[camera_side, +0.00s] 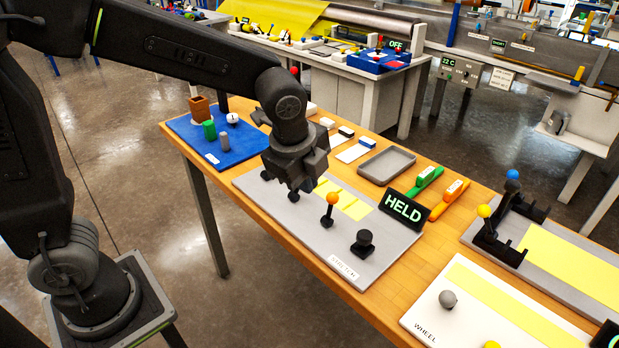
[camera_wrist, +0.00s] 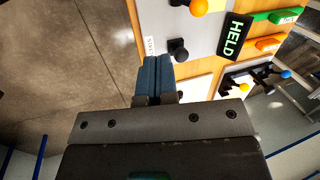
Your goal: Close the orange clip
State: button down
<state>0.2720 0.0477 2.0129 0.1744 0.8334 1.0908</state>
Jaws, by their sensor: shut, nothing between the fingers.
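A long orange piece with a white label (camera_side: 449,199) lies on the wooden table beside a similar green one (camera_side: 424,181); it looks like the orange clip. It also shows in the wrist view (camera_wrist: 268,44). Whether it is open or shut is too small to tell. An orange ball on a short black post (camera_side: 332,198) stands upright on the grey board (camera_side: 391,238). My gripper (camera_side: 294,192) is above the left part of that board, left of the orange ball and well apart from the orange piece. Its fingers are together and empty in the wrist view (camera_wrist: 153,67).
A black HELD sign (camera_side: 404,210) stands between the board and the orange piece. A black knob (camera_side: 363,243) rises near the board's front. A grey tray (camera_side: 387,165) lies behind. Yellow-knobbed (camera_side: 484,211) and blue-knobbed (camera_side: 512,174) levers stand at right.

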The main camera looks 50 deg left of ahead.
aim_at(335, 194)
jog(key=w+f, duration=0.1)
jog(key=f, duration=0.1)
jog(key=w+f, duration=0.2)
jog(key=f, duration=0.1)
jog(key=w+a+f, duration=0.1)
jog(key=w+f, duration=0.1)
jog(key=f, duration=0.1)
jog(key=shift+w+f, duration=0.1)
jog(key=shift+w, duration=0.4)
jog(key=shift+w, duration=0.1)
jog(key=w+g, duration=0.2)
jog(key=g, duration=0.1)
jog(key=shift+w, duration=0.25)
jog(key=shift+w+g, duration=0.3)
jog(key=shift+w, duration=0.15)
